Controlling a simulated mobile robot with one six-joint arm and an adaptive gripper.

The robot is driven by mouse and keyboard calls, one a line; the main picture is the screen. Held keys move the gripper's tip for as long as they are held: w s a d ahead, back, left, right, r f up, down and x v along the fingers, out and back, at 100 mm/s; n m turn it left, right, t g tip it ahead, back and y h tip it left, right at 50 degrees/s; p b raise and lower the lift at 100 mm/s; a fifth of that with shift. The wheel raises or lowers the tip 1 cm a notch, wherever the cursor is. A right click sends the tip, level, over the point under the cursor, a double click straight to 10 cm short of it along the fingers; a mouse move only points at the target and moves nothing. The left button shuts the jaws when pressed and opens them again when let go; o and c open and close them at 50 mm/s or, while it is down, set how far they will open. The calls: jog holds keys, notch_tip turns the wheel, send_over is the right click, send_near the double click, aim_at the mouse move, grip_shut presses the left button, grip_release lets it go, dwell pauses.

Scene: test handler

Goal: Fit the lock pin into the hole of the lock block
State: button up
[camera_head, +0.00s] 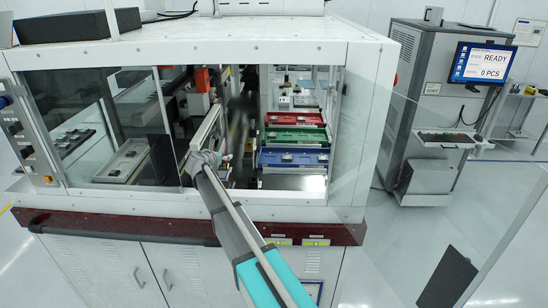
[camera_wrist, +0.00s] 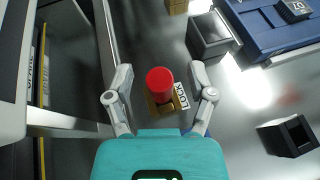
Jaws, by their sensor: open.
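In the wrist view a red round-topped piece, which looks like the lock pin (camera_wrist: 159,79), shows from above. A brass-coloured block (camera_wrist: 163,109), which looks like the lock block, lies partly hidden under it, beside a label with the letters LOCK (camera_wrist: 181,95). I cannot tell whether the pin sits in a hole of the block. My gripper (camera_wrist: 161,73) is open, with one finger on each side of the red top and a visible gap on both sides. In the head view my arm reaches into the machine's opening; the gripper's fingers cannot be made out there.
A grey open box (camera_wrist: 210,36) and a blue tray (camera_wrist: 262,40) lie at the upper right. A dark open box (camera_wrist: 288,136) is at lower right. A pale frame (camera_wrist: 62,122) runs along the left. In the head view red (camera_head: 293,118), green and blue trays stand inside the opening.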

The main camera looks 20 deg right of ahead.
jog(key=shift+r+p, duration=4.2)
jog(key=shift+r, duration=0.15)
jog(key=shift+s+d+f+m+g+h+b, duration=0.85)
jog(key=shift+s+d+m+g, duration=0.45)
jog(key=shift+s+d, duration=1.95)
jog(key=shift+s+d+f+m+g+h+b, duration=0.95)
jog(key=shift+s+d, duration=1.25)
jog(key=shift+d, duration=2.1)
jog(key=shift+s+d+f+m+g+h+b, duration=0.5)
jog(key=shift+s+d+f+m+g+b, duration=0.85)
jog(key=shift+s+d, duration=1.9)
jog(key=shift+w+d+r+m+g+p, duration=0.25)
jog(key=shift+w+d+m+g+p, duration=0.1)
jog(key=shift+w+d, duration=0.15)
